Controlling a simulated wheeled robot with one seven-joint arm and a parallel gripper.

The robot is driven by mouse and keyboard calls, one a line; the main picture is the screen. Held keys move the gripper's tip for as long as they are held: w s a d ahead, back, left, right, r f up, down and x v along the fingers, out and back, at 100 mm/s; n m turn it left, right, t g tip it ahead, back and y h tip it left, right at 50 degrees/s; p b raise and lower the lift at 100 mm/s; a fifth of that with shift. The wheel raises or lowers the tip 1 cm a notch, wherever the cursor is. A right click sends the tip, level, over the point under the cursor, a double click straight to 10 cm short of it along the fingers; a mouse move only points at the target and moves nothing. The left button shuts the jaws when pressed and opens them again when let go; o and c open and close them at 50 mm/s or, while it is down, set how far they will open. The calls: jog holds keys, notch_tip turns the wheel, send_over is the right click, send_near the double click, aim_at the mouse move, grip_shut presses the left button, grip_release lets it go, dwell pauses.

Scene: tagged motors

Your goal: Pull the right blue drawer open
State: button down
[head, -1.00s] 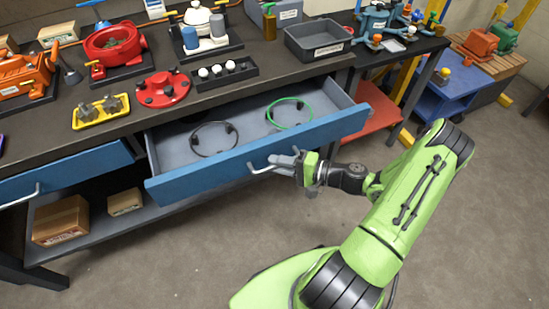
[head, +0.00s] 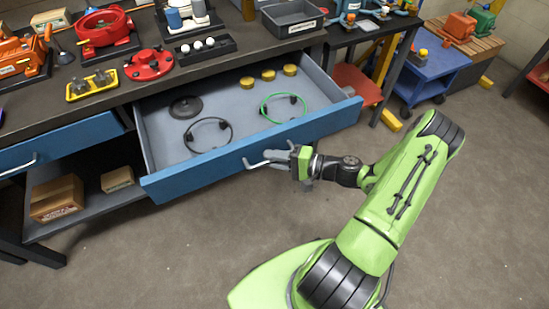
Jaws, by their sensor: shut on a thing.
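The right blue drawer (head: 190,181) stands well open below the dark workbench (head: 110,112). Its grey inside holds a black ring (head: 207,149), a green ring (head: 265,112), a dark disc (head: 185,107) and three brass-coloured round pieces (head: 268,74) at the back. My gripper (head: 284,157) is at the right part of the drawer's silver handle (head: 252,165) and is shut on it. The fingers partly hide the handle.
The left blue drawer (head: 60,142) is shut. Cardboard boxes (head: 57,198) lie on the shelf below. A blue cart (head: 430,75) stands at the right. The floor (head: 160,255) in front of the bench is clear.

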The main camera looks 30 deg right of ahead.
jog(key=c, duration=1.2)
grip_release()
jog(key=shift+o, duration=0.2)
jog(key=p+v, duration=0.2)
jog(key=v, duration=1.3)
jog(key=shift+s+d, duration=0.25)
jog(key=shift+r, duration=0.1)
